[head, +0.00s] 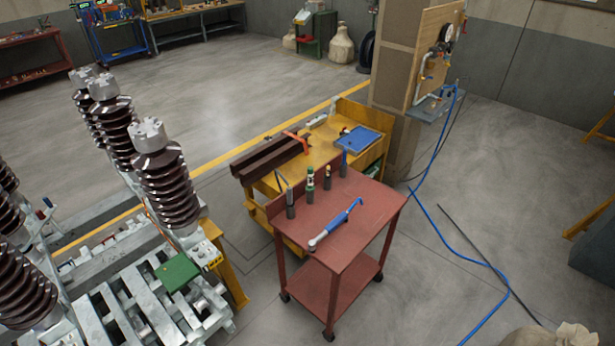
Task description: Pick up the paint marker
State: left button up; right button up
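Several slim upright items stand in dark holders along the back edge of a red cart (355,195). From left to right they are a thin dark grey item (289,198), a green and white item (310,184), a dark item with a yellowish top (327,177) and a blue item (343,162). One of them may be the paint marker; they are too small to tell which. Neither of my grippers shows in the head view.
A blue-handled wrench (336,225) lies on the cart top. Behind is a yellow workbench (318,150) with a blue tray (360,138). Ribbed insulators (168,185) on a metal frame stand left. A blue hose (455,256) crosses the floor at right.

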aim_at(327, 174)
jog(key=u, duration=0.8)
jog(key=i, duration=1.3)
jog(key=z, duration=0.5)
jog(key=i, duration=0.6)
jog(key=z, duration=0.6)
